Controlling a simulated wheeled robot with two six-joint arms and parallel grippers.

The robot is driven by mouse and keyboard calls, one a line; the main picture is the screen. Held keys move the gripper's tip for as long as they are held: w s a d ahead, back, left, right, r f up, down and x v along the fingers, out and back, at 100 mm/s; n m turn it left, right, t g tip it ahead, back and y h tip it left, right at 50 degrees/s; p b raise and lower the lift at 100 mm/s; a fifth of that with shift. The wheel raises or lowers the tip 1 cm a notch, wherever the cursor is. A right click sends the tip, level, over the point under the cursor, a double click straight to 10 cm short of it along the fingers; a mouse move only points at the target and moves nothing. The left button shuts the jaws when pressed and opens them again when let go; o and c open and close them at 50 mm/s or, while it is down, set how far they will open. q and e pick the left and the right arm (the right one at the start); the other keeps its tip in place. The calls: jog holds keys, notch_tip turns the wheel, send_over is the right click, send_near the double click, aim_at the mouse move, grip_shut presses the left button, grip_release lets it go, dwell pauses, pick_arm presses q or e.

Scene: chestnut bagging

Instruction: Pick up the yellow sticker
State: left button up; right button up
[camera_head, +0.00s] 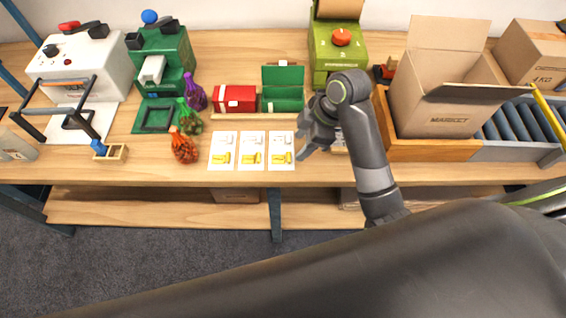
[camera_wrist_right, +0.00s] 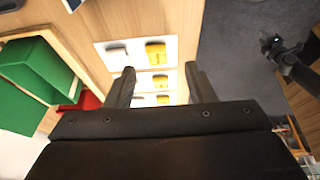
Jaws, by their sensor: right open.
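Three white cards lie side by side on the table, each with a pale grey sticker above and a yellow sticker below. The yellow stickers are on the left card (camera_head: 221,158), the middle card (camera_head: 251,158) and the right card (camera_head: 280,159). My right gripper (camera_head: 303,146) is open and empty, just right of the right card. In the right wrist view, yellow stickers (camera_wrist_right: 155,52) (camera_wrist_right: 159,82) show beyond and between the fingers (camera_wrist_right: 162,88); the closest card is partly hidden. My left gripper is not in view.
A red box (camera_head: 234,98) and open green box (camera_head: 283,88) stand behind the cards. Orange (camera_head: 184,147), green (camera_head: 190,116) and purple (camera_head: 196,95) net bags lie left. An open carton (camera_head: 440,115) stands right. The table's front edge is close below the cards.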

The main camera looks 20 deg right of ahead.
aim_at(286, 159)
jog(key=shift+b+x, duration=0.7)
jog(key=shift+x, duration=0.45)
jog(key=x, duration=0.1)
jog(key=b+x, duration=0.1)
jog(key=x, duration=0.2)
jog(key=shift+w+a+f+b, duration=0.1)
jog(key=shift+w+b, duration=0.2)
jog(key=shift+w, duration=0.1)
grip_shut()
